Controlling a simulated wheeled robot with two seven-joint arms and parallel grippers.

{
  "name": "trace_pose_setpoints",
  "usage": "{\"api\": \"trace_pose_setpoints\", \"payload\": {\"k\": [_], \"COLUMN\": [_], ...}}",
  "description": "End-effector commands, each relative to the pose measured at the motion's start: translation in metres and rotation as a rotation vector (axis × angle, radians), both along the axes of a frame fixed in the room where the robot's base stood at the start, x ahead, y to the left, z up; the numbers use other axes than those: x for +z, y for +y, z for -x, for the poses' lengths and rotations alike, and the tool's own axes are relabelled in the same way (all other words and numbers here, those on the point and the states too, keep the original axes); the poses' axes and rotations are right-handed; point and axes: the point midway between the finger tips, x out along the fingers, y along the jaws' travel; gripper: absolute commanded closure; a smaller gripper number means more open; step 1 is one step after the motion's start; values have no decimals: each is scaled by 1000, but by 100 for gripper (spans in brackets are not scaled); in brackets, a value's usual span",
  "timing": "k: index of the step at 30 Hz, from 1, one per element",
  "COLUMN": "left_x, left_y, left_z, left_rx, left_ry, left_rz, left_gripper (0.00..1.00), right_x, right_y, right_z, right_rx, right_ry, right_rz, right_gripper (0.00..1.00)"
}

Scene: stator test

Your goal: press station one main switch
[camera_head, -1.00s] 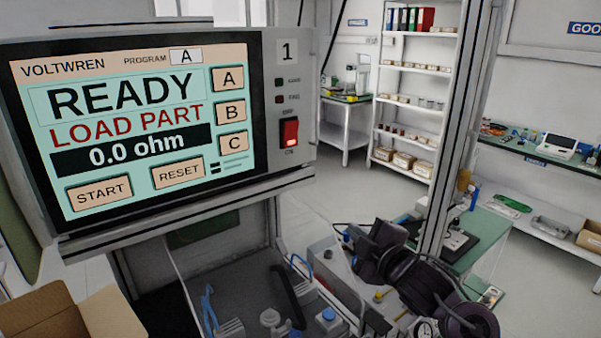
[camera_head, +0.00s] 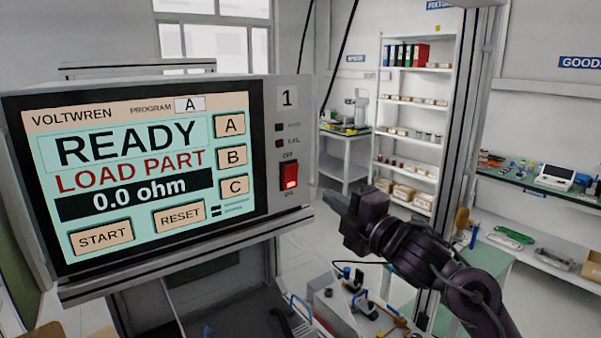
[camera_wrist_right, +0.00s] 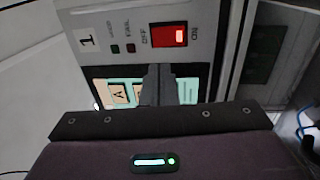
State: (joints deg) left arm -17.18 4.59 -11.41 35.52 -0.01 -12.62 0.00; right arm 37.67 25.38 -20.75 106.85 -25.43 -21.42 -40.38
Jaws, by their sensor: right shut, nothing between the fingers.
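The station one main switch (camera_head: 289,175) is a red rocker with a lit mark, between the OFF and ON labels on the right side of the tester panel (camera_head: 294,120) marked 1. It also shows in the right wrist view (camera_wrist_right: 168,35), upper middle. The screen (camera_head: 135,170) reads READY, LOAD PART, 0.0 ohm, program A. My right gripper (camera_head: 336,202) is shut and empty, to the right of and a little below the switch in the head view, apart from it. In the right wrist view the closed fingertips (camera_wrist_right: 159,72) lie just below the switch. My left gripper is not in view.
Below the panel is a bench fixture (camera_head: 350,300) with several fittings. A vertical metal post (camera_head: 465,130) stands behind my right arm. Shelving (camera_head: 410,120) and a side bench (camera_head: 540,170) stand farther back. The space in front of the switch is clear.

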Motion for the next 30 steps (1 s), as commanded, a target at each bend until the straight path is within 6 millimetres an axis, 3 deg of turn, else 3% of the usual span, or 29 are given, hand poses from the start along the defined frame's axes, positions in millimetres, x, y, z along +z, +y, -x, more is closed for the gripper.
{"api": "trace_pose_setpoints", "payload": {"k": [1,9,15,30], "left_x": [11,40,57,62], "left_y": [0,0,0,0], "left_z": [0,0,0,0], "left_rx": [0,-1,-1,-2], "left_ry": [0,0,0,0], "left_rz": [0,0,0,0], "left_gripper": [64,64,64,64], "right_x": [8,15,17,14], "right_y": [7,41,58,65], "right_z": [-9,-55,-78,-89], "right_rx": [3,0,0,-1], "right_ry": [2,2,3,0], "right_rz": [-4,-3,-2,0], "right_gripper": [100,100,100,100]}}
